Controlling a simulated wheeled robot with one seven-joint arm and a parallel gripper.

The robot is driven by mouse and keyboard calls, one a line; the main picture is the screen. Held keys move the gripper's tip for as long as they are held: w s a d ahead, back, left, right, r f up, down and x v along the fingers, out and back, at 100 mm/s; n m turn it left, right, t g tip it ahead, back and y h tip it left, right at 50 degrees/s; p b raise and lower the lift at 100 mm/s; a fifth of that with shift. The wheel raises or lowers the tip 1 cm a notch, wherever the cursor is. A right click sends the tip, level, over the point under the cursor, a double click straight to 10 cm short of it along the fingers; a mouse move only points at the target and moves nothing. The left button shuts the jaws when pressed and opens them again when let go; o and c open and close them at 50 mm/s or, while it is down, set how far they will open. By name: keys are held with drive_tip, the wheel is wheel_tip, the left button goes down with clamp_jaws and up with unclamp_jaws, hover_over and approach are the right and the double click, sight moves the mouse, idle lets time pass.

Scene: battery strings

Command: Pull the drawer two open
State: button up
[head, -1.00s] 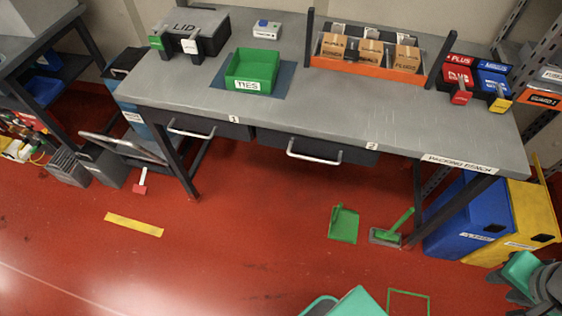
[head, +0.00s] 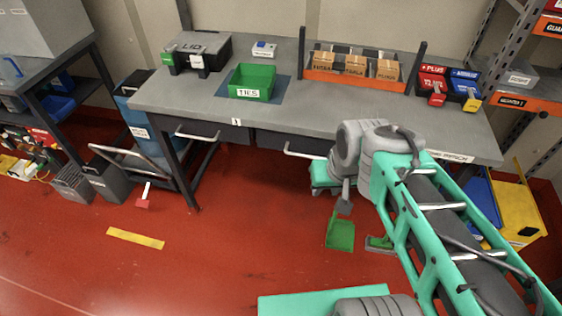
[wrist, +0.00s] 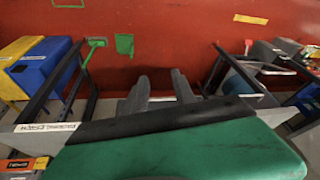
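Drawer two (head: 275,138) is the dark drawer under the right part of the grey workbench (head: 220,108). It looks shut. The left part of its light bar handle (head: 303,154) shows in the head view. My arm hides the drawer's right part and its number label. My gripper (wrist: 160,88) shows in the wrist view with its two grey fingers apart and nothing between them. In the head view my arm's end is in front of the bench, right of the visible handle part. I cannot tell the gap between fingers and handle.
Drawer one (head: 208,129) is shut on the left. A green TIES bin (head: 252,82) and an orange rack (head: 350,80) stand on the bench. A green dustpan (head: 340,235) lies on the floor below. Blue and yellow bins (head: 515,210) stand right. The red floor ahead is mostly clear.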

drive_tip(key=w+a+f+m+t+y+b, duration=0.1)
drive_tip(key=w+f+m+y+b, duration=0.15)
drive_tip(key=w+f, duration=0.35)
drive_tip(key=w+a+f+m+t+y+b, duration=0.1)
drive_tip(key=w+a+f+y+b, duration=0.15)
drive_tip(key=w+f, duration=0.35)
drive_tip(key=m+t+y+b, duration=0.2)
drive_tip(key=m+t+b, duration=0.4)
drive_tip(key=m+t, duration=0.4)
approach(308, 157)
drive_tip(key=w+g, duration=0.1)
drive_tip(key=w, duration=0.2)
drive_tip(key=shift+m, duration=0.25)
drive_tip(key=x, duration=0.7)
drive_tip(key=shift+w+a, duration=0.2)
drive_tip(key=shift+a, duration=0.35)
clamp_jaws()
